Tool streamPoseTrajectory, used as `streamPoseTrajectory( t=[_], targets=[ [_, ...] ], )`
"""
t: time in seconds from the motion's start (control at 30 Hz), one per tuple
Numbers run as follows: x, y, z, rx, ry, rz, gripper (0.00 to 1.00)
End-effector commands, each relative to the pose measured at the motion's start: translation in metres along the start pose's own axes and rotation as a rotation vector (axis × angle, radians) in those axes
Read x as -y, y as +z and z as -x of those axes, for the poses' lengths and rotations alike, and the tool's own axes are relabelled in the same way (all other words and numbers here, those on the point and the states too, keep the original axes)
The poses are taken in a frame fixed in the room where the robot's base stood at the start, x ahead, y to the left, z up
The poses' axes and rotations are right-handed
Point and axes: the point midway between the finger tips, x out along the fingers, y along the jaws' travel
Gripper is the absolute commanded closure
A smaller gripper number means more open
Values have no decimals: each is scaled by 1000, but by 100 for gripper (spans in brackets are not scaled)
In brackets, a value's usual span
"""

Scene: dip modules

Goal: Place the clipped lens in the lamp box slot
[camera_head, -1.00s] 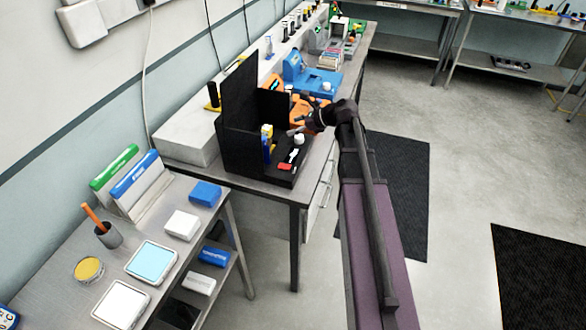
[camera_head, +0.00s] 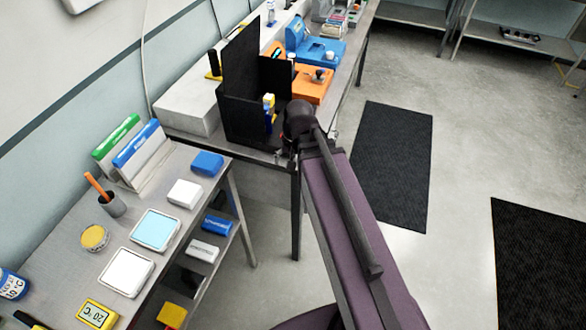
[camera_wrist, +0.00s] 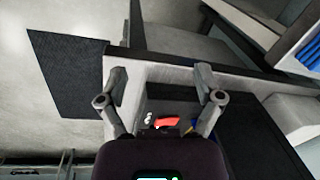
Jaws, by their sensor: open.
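The black box (camera_head: 246,112) with a tall back panel stands on the bench in the head view; I take it as the lamp box, but its slot cannot be made out. A yellow, white and blue item (camera_head: 269,101) stands in it. In the wrist view, a red piece (camera_wrist: 166,122) and small white parts (camera_wrist: 149,119) lie on a dark surface just beyond my gripper's base. I cannot tell which item is the clipped lens. My gripper (camera_wrist: 160,75) is open, with nothing between its fingertips. In the head view my wrist hides the box's front right.
An orange device (camera_head: 312,88) and a blue device (camera_head: 322,48) stand farther along the bench. A side table (camera_head: 140,205) at the left holds binders, trays and small boxes. Dark mats (camera_head: 393,160) lie on open floor at the right.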

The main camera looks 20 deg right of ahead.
Motion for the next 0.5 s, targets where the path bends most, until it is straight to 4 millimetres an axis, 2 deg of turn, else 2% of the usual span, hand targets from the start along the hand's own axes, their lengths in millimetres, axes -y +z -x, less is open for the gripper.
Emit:
streamPoseTrajectory(
  t=[0.03, 0.2, 0.5],
  targets=[
    [-3, 11, 0, 4, 36, 69, 16],
    [-10, 25, 0, 17, 125, 241, 16],
    [-13, 28, 0, 24, 153, 296, 16]
  ],
)
